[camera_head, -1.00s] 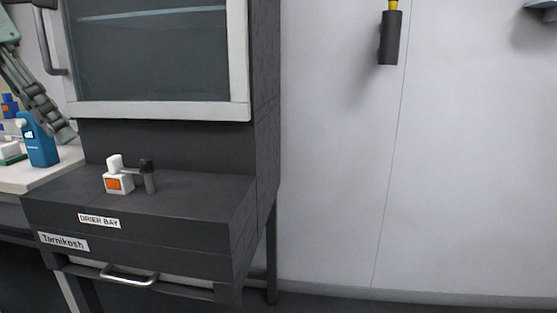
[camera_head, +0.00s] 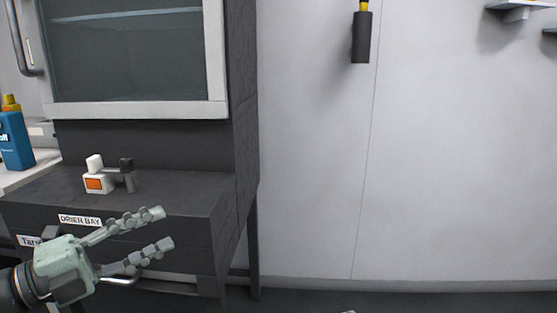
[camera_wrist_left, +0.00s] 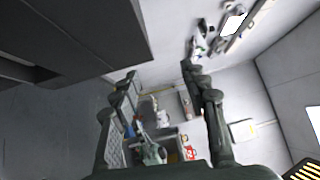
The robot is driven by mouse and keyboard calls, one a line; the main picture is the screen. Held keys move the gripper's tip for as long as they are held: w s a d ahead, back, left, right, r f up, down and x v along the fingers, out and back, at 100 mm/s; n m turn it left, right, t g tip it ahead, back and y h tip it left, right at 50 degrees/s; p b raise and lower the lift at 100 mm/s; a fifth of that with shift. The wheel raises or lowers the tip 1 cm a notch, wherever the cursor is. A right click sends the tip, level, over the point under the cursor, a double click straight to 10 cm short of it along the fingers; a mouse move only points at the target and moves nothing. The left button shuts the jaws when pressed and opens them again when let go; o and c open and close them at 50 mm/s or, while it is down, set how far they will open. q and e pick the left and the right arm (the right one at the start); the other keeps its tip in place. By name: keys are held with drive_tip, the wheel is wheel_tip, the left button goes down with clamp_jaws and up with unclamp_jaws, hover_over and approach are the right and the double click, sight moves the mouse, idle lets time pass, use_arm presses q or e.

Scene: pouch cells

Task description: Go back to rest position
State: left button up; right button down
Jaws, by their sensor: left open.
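My left gripper (camera_head: 168,228) is in the lower left of the head view, in front of the dark bench of the drier bay. Its two pale green fingers are spread apart and point right, with nothing between them. In the left wrist view the open fingers (camera_wrist_left: 165,88) frame only distant parts of the room.
The drier bay bench (camera_head: 190,190) stands at the left below a glass-fronted cabinet (camera_head: 222,60). A white and orange bottle (camera_head: 97,182) and a blue bottle (camera_head: 14,140) stand nearby.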

use_arm(q)
drive_tip(key=s+d+f+n+t+y, duration=0.25)
drive_tip(key=d+f+n+y, duration=0.3)
drive_tip(key=n, duration=0.75)
drive_tip(key=s+d+f+n+t+y, duration=0.1)
drive_tip(key=s+d+f+n+y, duration=0.5)
drive_tip(key=n, duration=0.6)
drive_tip(key=a+f+g+y+p, duration=0.2)
drive_tip(key=a+f+g+p, duration=0.55)
drive_tip(key=f, duration=0.75)
use_arm(e)
drive_tip(key=s+d+f+g+h+b, duration=0.25)
drive_tip(key=d+f+g, duration=0.3)
drive_tip(key=f, duration=0.75)
use_arm(q)
drive_tip(key=s+a+f+n+g+y+p, duration=0.2)
drive_tip(key=s+a+f+g+p, duration=0.2)
drive_tip(key=s+a+f, duration=0.6)
drive_tip(key=shift+a+f+g+y, duration=0.2)
drive_tip(key=shift+g+y, duration=0.15)
drive_tip(key=shift+g, duration=0.15)
use_arm(e)
drive_tip(key=s+d+f+m+g+h, duration=0.1)
drive_tip(key=s+d+f+g+h, duration=0.2)
drive_tip(key=s+d+f+g, duration=0.3)
drive_tip(key=s+d+f, duration=0.3)
drive_tip(key=s+f, duration=0.1)
drive_tip(key=shift+d+f+m+g, duration=0.3)
drive_tip(key=shift+d+m+g, duration=0.05)
drive_tip(key=shift+d+m, duration=0.05)
